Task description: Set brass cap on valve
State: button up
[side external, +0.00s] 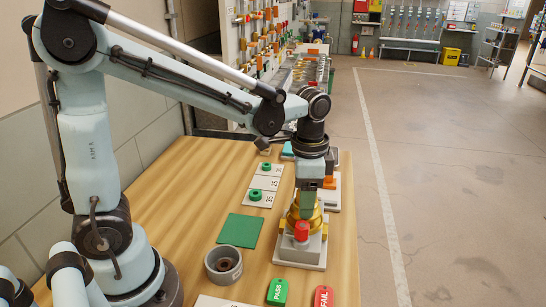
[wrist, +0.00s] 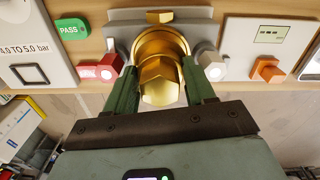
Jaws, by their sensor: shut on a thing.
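The brass cap (wrist: 162,85) is a shiny gold piece with a hexagonal end, between the two green fingers of my gripper (wrist: 159,68) in the wrist view. My gripper is shut on it. In the side external view my gripper (side external: 308,192) points down over the valve (side external: 300,250), which has a pale grey block on a light plate. Brass (side external: 304,218) shows just under the fingers, above the block. A red knob (side external: 302,230) stands in front of the brass; it also shows in the wrist view (wrist: 100,68). I cannot tell whether the cap touches or sits on the valve.
A green PASS tag (side external: 277,291) and a red FAIL tag (side external: 323,296) lie near the front. A grey round cup (side external: 223,264) and a bare green mat (side external: 240,230) are left of the valve. Cards with green rings (side external: 255,195) and an orange-knobbed unit (side external: 330,182) lie behind.

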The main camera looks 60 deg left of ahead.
jog(key=shift+f, duration=1)
dwell(1.7)
jog(key=o, duration=1.3)
jog(key=shift+r, duration=4)
jog(key=shift+s+a+n+t, duration=0.2)
jog(key=shift+s+n+t, duration=0.1)
jog(key=shift+s, duration=0.05)
jog(key=s+a+f+n+t, duration=0.2)
jog(key=s+a+n+t, duration=0.1)
jog(key=s+n+t, duration=0.2)
jog(key=shift+s+a+n+t, duration=0.15)
jog(key=shift+a+n+t, duration=0.05)
jog(key=shift+n+t, duration=0.6)
